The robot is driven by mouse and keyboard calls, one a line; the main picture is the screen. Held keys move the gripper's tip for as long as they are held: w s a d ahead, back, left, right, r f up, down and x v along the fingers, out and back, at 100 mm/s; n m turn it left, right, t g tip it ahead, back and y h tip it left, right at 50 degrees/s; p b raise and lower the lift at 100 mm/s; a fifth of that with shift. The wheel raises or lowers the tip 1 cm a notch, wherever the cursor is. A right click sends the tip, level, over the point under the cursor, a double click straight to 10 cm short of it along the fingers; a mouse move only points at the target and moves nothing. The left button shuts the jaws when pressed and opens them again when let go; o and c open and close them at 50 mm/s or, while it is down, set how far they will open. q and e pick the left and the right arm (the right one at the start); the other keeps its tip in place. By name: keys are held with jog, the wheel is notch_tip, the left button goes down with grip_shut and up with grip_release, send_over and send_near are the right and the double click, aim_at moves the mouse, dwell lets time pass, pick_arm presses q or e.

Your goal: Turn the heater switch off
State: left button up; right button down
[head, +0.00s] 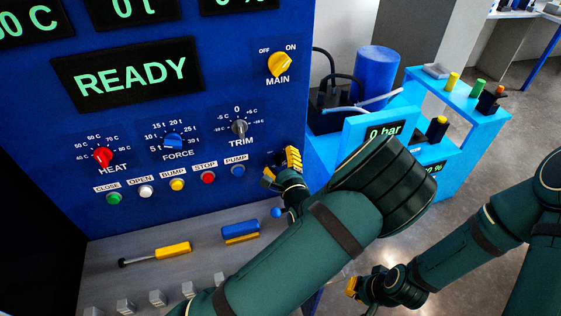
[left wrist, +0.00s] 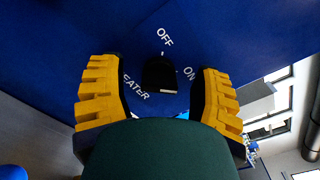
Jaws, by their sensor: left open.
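The heater switch (left wrist: 160,74) is a dark knob on the blue panel in the left wrist view. "OFF" is printed above it and "ON" to its right; the "HEATER" label is partly covered by a finger. I cannot tell which label the knob points to. My left gripper (left wrist: 160,95) is open, with one yellow finger on each side of the knob and no clear contact. In the head view my left gripper (head: 281,167) is at the panel's lower right and hides the switch. My right gripper (head: 352,287) is low, away from the panel; its opening is unclear.
The panel carries the yellow MAIN knob (head: 279,65), the TRIM knob (head: 239,127), the red HEAT knob (head: 103,156) and a row of buttons, including PUMP (head: 238,170). A grey ledge (head: 130,275) with handles lies below. A blue bench (head: 455,165) stands to the right.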

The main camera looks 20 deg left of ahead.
pick_arm(q)
grip_shut()
jog(key=shift+n, duration=0.3)
jog(key=n, duration=0.3)
jog(key=shift+n, duration=0.3)
jog(key=n+b, duration=0.1)
jog(key=n, duration=0.3)
jog(key=shift+f+n, duration=0.1)
jog(key=shift+n, duration=0.2)
jog(key=n+b, duration=0.2)
jog(key=n, duration=0.2)
jog(key=shift+n, duration=0.3)
jog(key=shift+n+b, duration=0.85)
jog(key=shift+n, duration=1.35)
pick_arm(e)
jog(key=shift+s+a+f, duration=0.1)
jog(key=shift+s+f, duration=0.15)
jog(key=shift+f, duration=0.55)
jog(key=shift+s+d+f, duration=0.1)
jog(key=shift+s+f, duration=0.15)
jog(key=shift+f, duration=0.5)
jog(key=shift+s+a+f, duration=0.1)
jog(key=shift+s+f, duration=0.15)
jog(key=shift+f, duration=0.55)
